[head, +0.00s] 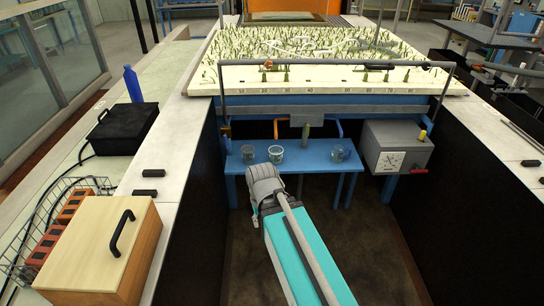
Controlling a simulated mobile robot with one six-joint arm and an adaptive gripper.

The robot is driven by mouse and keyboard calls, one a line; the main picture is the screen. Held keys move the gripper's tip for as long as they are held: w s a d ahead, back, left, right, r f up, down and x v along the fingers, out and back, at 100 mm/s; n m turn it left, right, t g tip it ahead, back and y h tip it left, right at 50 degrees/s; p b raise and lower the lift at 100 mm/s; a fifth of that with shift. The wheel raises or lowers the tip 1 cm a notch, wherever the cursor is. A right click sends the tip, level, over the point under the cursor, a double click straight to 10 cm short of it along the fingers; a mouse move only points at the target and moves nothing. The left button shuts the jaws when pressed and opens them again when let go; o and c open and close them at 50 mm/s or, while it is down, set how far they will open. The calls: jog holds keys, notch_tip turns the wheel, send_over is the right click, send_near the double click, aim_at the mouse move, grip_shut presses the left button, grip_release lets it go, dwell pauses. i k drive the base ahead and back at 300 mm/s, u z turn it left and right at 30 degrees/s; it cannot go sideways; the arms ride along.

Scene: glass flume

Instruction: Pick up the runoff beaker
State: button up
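Three small clear beakers stand on a low blue bench below the near end of the flume. One is at the left (247,153), one in the middle (276,154) with some pale marking or contents, and one apart at the right (338,153). All look upright. I cannot tell which is the runoff beaker. My teal and grey arm comes up from the bottom of the head view, its grey joint just in front of the bench's near edge. My gripper itself does not show.
The blue bench (310,160) sits in a recess between dark side walls. A grey box with a dial (396,152) hangs at its right. The flume bed (300,72) with small green plants is above. A wooden box (98,240) and black case (122,128) stand left.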

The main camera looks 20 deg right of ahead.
aim_at(275, 151)
jog(key=i, duration=0.95)
jog(key=z, duration=0.05)
